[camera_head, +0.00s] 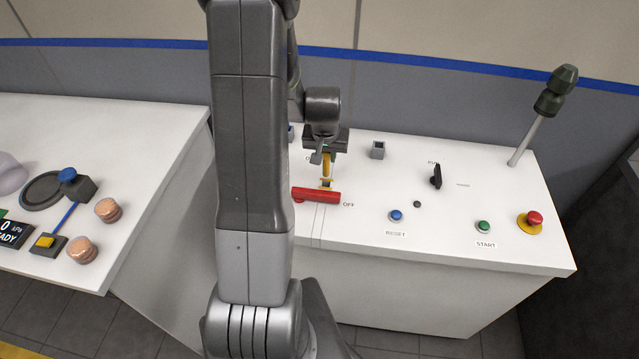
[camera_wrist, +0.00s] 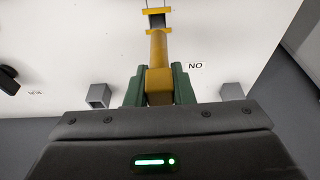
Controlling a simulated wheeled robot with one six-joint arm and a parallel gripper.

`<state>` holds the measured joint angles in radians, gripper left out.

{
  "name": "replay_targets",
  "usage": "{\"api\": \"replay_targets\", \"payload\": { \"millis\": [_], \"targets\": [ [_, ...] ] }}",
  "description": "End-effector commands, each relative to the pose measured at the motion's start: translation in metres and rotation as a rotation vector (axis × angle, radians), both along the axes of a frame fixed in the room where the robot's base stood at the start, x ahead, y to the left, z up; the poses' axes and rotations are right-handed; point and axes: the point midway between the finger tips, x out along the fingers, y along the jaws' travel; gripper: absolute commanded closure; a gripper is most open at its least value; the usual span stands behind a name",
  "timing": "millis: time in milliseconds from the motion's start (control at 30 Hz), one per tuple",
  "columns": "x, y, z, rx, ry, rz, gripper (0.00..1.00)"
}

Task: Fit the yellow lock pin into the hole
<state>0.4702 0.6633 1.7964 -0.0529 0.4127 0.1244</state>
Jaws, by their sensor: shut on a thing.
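My gripper (camera_head: 324,152) is over the white console, just beyond the red lever (camera_head: 316,195). In the wrist view its green fingers (camera_wrist: 158,88) are shut on the yellow lock pin (camera_wrist: 158,52), one on each side of its thick end. The pin (camera_head: 326,165) points away from the gripper toward a yellow bracket (camera_wrist: 156,11) near the red lever. In the wrist view the pin lines up roughly with this bracket. The hole itself is not clear, and I cannot tell whether the pin's tip is inside it or just short of it.
The console (camera_head: 460,250) carries a grey square post (camera_head: 377,149), a black knob (camera_head: 436,176), blue (camera_head: 396,215) and green (camera_head: 484,227) buttons, a red stop button (camera_head: 534,218) and a tall lever (camera_head: 540,115). Another white table (camera_head: 150,130) stands at left.

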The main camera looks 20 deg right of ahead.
Motion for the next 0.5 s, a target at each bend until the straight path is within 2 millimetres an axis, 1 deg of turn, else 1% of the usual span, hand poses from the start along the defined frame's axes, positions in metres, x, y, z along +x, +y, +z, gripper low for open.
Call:
{"api": "replay_targets", "payload": {
  "millis": [33, 100, 300, 367, 500],
  "targets": [
    [0.000, 0.000, -0.015, 0.001, 0.002, 0.000, 1.00],
    [0.000, 0.000, -0.027, 0.001, 0.002, 0.000, 1.00],
    [0.000, 0.000, -0.044, 0.001, 0.001, 0.000, 1.00],
    [0.000, 0.000, -0.053, 0.001, 0.002, 0.000, 1.00],
    [0.000, 0.000, -0.078, 0.001, 0.002, 0.001, 1.00]
  ]
}}
